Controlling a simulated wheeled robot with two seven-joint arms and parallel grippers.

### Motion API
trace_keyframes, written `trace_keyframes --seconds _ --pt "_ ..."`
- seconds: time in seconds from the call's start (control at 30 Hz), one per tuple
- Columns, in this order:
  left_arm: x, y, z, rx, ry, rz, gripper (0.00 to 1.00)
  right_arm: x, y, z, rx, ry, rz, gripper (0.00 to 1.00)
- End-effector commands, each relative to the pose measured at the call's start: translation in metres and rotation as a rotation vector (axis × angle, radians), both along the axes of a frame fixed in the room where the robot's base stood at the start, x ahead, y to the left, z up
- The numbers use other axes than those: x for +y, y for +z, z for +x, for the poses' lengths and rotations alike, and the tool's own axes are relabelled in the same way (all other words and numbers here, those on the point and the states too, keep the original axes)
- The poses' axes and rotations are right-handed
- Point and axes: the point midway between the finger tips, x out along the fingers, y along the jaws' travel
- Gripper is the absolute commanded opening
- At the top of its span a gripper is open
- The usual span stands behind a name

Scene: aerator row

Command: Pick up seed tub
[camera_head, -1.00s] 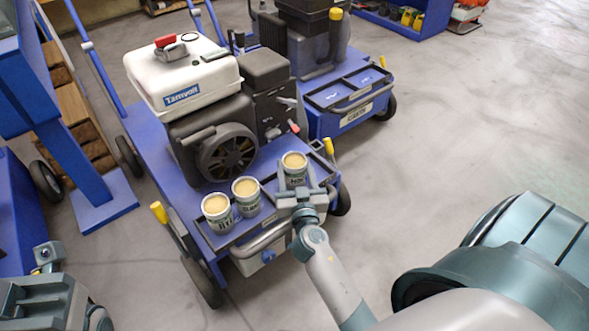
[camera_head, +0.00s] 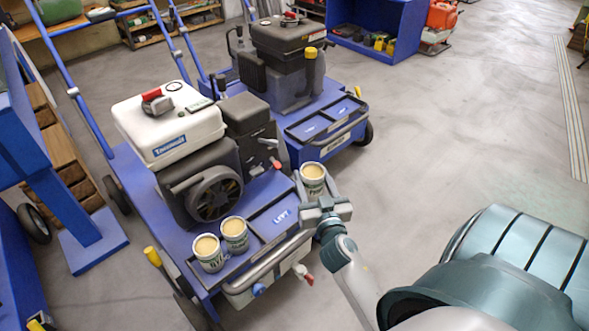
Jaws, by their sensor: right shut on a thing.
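Several tubs with tan contents show in the head view. My right gripper (camera_head: 324,203) is shut on one seed tub (camera_head: 313,181) and holds it upright at the right front corner of the near aerator (camera_head: 150,205). The tub appears raised clear of the tray. Two other tubs, a left one (camera_head: 209,254) and a middle one (camera_head: 235,235), stand side by side in the left part of the aerator's front tray (camera_head: 262,264). The tray's right part is empty.
A second aerator (camera_head: 327,127) stands behind the near one. A blue shelf unit (camera_head: 397,28) with small items is at the back. A blue post stand (camera_head: 88,235) is at the left. The grey floor at the right is clear.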

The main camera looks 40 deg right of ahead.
Motion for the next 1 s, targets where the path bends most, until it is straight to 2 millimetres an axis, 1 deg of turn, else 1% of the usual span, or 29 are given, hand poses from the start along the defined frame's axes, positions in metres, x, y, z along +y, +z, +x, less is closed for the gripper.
trace_keyframes --seconds 0.03,0.1,0.33,0.83,0.93,1.0 --pt "0.001 0.001 0.000 0.007 0.003 0.004 0.16 -0.006 0.007 -0.003 0.000 0.000 -0.002 0.25" --pt "0.001 0.000 -0.001 0.011 0.006 0.007 0.16 -0.011 0.010 -0.007 0.000 0.000 -0.002 0.25" --pt "0.002 -0.003 -0.002 0.018 0.010 0.010 0.16 -0.018 0.014 -0.011 -0.001 0.001 0.000 0.25" --pt "0.002 -0.003 -0.002 0.018 0.010 0.010 0.16 -0.018 0.014 -0.011 -0.002 0.001 0.000 0.25" --pt "0.002 -0.003 -0.002 0.018 0.010 0.010 0.16 -0.013 0.017 -0.008 -0.005 0.008 0.001 0.25" --pt "0.002 -0.003 -0.002 0.019 0.010 0.009 0.16 -0.006 0.023 -0.004 -0.010 0.018 0.001 0.25"
